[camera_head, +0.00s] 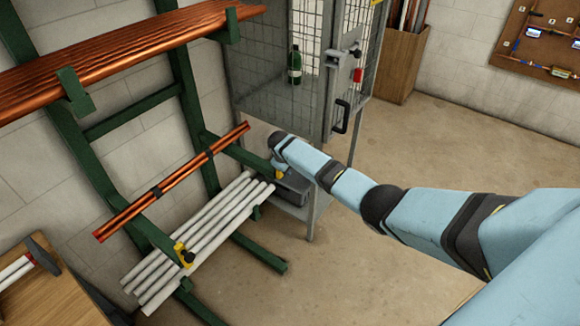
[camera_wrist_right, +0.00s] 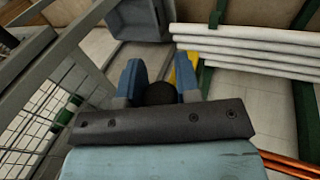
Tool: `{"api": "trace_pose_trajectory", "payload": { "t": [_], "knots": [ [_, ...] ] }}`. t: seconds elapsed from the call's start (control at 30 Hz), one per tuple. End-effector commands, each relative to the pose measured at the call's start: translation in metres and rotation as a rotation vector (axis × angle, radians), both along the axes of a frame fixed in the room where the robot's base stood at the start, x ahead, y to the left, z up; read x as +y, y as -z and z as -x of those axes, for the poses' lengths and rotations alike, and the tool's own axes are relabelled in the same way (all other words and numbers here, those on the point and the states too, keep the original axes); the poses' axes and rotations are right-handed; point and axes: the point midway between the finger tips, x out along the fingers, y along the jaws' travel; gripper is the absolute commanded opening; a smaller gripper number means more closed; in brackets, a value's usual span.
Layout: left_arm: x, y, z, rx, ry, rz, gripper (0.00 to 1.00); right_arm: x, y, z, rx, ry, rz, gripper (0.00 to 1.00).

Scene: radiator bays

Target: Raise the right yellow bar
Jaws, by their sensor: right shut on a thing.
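My right gripper (camera_head: 279,167) is at the end of the right green rack arm in the head view. In the right wrist view its two blue fingers (camera_wrist_right: 159,80) are shut on a round black knob (camera_wrist_right: 160,93). The right yellow bar (camera_wrist_right: 184,68) shows just beyond the right finger; in the head view only a small yellow part (camera_head: 279,176) shows under the gripper. The bar's tilt is mostly hidden. My left gripper is not in view.
Copper rods (camera_head: 170,183) lie across the green rack arms (camera_head: 152,236). Pale pipes (camera_head: 205,230) lie below, and more copper (camera_head: 120,57) above. A wire cage cabinet (camera_head: 300,75) stands close behind the gripper. A grey bin (camera_head: 291,188) is just below it. Floor at right is clear.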

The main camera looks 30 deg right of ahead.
Motion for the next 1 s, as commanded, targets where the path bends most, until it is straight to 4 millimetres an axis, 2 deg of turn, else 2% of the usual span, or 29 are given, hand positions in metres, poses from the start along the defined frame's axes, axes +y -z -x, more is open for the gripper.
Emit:
{"api": "trace_pose_trajectory", "payload": {
  "t": [0.33,0.37,0.43,0.47,0.77,0.87,1.0],
  "knots": [
    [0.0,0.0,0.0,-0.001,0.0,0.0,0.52,-0.001,-0.001,0.0,0.001,0.001,0.002,0.0],
    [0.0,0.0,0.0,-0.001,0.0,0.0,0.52,-0.001,-0.001,0.0,0.001,0.001,0.002,0.35],
    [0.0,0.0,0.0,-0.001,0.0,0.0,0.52,-0.001,-0.001,0.0,0.001,0.001,0.002,0.51],
    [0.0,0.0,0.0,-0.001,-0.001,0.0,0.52,-0.001,-0.001,0.0,0.001,0.001,0.002,0.55],
    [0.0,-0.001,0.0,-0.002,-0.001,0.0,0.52,0.0,-0.002,0.0,0.0,0.0,0.001,0.55],
    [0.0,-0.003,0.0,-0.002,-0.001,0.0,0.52,0.003,-0.01,0.001,0.0,0.0,0.001,0.55],
    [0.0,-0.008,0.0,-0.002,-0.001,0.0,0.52,0.01,-0.032,0.006,-0.002,-0.001,0.001,0.55]
  ]
}}
